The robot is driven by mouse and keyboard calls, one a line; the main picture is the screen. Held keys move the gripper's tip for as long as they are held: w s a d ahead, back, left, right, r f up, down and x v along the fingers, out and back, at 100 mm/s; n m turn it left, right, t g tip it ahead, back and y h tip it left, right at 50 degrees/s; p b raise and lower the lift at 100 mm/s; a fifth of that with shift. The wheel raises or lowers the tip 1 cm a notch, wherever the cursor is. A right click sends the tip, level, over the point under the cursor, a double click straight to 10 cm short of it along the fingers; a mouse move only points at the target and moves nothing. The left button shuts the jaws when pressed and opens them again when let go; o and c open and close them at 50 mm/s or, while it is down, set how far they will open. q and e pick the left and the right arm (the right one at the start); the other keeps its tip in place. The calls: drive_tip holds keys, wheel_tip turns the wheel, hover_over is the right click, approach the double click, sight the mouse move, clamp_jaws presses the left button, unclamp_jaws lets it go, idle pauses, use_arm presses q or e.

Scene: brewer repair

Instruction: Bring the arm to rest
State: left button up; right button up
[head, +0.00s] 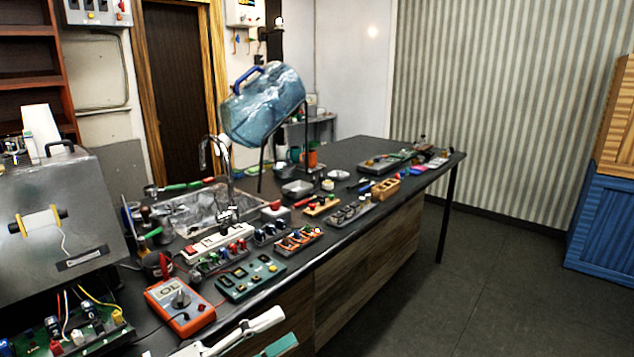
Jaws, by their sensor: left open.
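My left gripper (284,328) shows at the bottom edge of the head view, partly cut off by the frame. It is open, and I see nothing between its fingers. It is in front of the workbench's (345,243) near edge, to the right of an orange multimeter (180,305). The rest of my left arm is mostly out of frame. My right gripper is not in view.
An opened grey machine (60,215) with exposed wiring stands at the left. A green circuit board (250,276), a power strip (217,243) and several small parts crowd the bench. A tilted blue water bottle (263,104) rests on a stand. The floor (480,300) at right is clear.

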use_arm(q)
drive_tip(key=a+f+n+t+y, duration=0.35)
drive_tip(key=f+n+y, duration=0.25)
drive_tip(key=f+n, duration=0.3)
drive_tip(key=a+f+n+t+y, duration=0.3)
drive_tip(key=a+f+n+y, duration=0.15)
drive_tip(key=f+n, duration=0.4)
drive_tip(key=s+a+f+n+g+y, duration=0.2)
drive_tip(key=s+f+n, duration=0.2)
drive_tip(key=s+f, duration=0.3)
drive_tip(key=s+a+f+n+g+y, duration=0.3)
drive_tip(key=s+f+n, duration=0.2)
drive_tip(key=f, duration=0.6)
drive_tip(key=shift+s+y, duration=0.35)
drive_tip(key=shift+s, duration=0.85)
drive_tip(key=shift+f+g, duration=0.1)
drive_tip(key=shift+g, duration=0.15)
